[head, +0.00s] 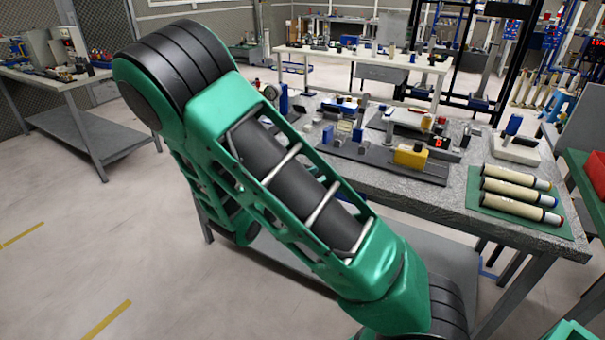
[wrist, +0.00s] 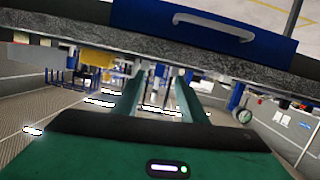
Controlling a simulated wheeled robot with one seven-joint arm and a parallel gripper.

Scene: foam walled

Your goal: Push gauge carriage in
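A yellow block (head: 411,156) sits on a long dark rail base (head: 375,160) on the grey workbench. A small unit with a red display (head: 438,142) stands just behind it. I cannot tell for certain which part is the gauge carriage. In the wrist view, which looks upside down, a yellow block (wrist: 97,61) shows left of my gripper and a round dial gauge (wrist: 244,117) to its right. My gripper (wrist: 160,82) has its two green fingers apart with nothing seen between them. In the head view the gripper is out of sight; my green arm fills the middle.
The workbench (head: 462,208) is crowded with instruments. Several cream cylinders (head: 515,185) lie on a green mat at its right. In the wrist view, a blue box front with a grey handle (wrist: 215,28) lies beyond the bench edge. Open floor (head: 80,240) is at left.

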